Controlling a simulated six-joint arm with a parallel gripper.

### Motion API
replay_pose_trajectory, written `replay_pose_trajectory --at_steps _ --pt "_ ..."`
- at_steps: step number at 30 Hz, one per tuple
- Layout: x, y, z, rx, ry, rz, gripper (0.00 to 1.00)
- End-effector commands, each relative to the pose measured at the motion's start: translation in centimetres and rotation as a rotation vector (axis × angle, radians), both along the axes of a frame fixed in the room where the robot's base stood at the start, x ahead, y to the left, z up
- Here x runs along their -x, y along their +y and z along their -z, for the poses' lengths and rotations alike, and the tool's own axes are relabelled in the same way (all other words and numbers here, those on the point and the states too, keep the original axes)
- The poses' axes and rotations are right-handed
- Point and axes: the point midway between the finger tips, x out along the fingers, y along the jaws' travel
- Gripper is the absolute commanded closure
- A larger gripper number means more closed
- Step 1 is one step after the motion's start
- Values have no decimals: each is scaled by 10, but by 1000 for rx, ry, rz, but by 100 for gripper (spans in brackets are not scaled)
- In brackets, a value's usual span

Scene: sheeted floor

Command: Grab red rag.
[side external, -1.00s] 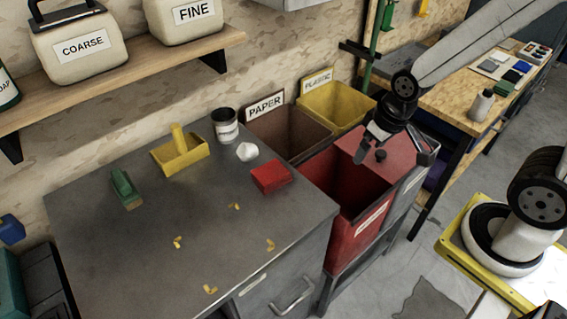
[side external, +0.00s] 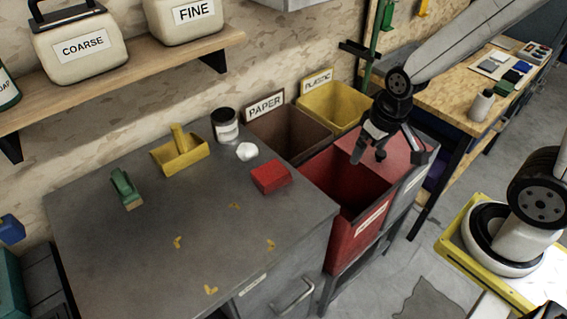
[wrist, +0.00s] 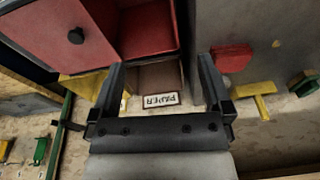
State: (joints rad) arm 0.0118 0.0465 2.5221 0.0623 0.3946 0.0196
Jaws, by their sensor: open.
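The red rag (side external: 271,177) lies folded on the grey cabinet top, near its right edge beside the red bin. In the wrist view the red rag (wrist: 232,58) shows to the right of my fingers. My gripper (side external: 367,150) hangs over the red bin (side external: 345,205), to the right of the rag and apart from it. In the wrist view my gripper (wrist: 160,75) has its two fingers spread, with nothing between them.
A white crumpled piece (side external: 247,151), a dark can (side external: 225,125), a yellow dustpan-like tray (side external: 180,155) and a green brush (side external: 126,188) stand on the cabinet top (side external: 150,255). The brown paper bin (side external: 291,133) and yellow plastic bin (side external: 338,106) stand behind.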

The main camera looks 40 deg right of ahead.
Motion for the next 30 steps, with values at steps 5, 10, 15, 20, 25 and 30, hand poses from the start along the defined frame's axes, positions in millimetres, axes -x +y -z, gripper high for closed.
replay_pose_trajectory --at_steps 5,10,15,20,25,30 --pt "-9 3 13 -87 114 174 0" --pt "-21 13 27 -212 259 391 0" --pt "-39 25 41 -355 405 604 0" --pt "-59 38 53 -501 541 791 0" --pt "-85 49 64 -670 681 971 0" --pt "-115 55 74 -854 813 1129 0"
